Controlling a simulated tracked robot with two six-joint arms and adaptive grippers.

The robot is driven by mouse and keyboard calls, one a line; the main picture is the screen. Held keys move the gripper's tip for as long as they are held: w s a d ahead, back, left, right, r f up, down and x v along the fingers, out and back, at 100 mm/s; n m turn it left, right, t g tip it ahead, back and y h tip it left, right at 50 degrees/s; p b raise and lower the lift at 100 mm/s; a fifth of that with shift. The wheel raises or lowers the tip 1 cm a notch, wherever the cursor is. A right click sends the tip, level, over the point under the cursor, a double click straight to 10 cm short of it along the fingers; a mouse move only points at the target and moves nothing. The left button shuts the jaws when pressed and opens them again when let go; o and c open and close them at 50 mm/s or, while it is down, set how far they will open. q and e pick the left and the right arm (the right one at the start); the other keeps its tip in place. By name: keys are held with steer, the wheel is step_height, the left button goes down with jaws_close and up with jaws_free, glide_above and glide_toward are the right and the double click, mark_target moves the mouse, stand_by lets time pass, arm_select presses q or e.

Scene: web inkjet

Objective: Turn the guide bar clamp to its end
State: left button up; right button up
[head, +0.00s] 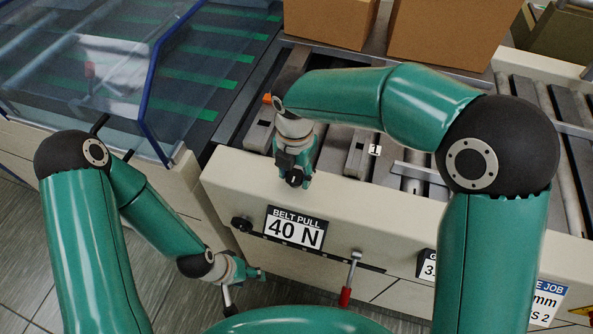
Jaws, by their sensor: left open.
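A lever with a red grip (347,285) and a metal shaft hangs at the front face of the conveyor, right of the "BELT PULL 40 N" sign (295,230). No label names the guide bar clamp, so I cannot tell whether this lever is it. My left gripper (245,283) is low in front of the machine, left of the lever and apart from it. It is open and empty. My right gripper (294,181) points down over the conveyor's front edge, above the sign. Its fingers are small and dark, and I cannot tell their opening.
A black knob (241,224) sits left of the sign. Cardboard boxes (446,30) stand on the conveyor at the back. A clear blue-edged cover (90,60) stands at the left. My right arm hides part of the rollers and a second sign. Floor (35,250) is open at lower left.

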steer(key=c, duration=0.5)
steer(key=shift+d, duration=0.15)
steer(key=shift+c, duration=0.3)
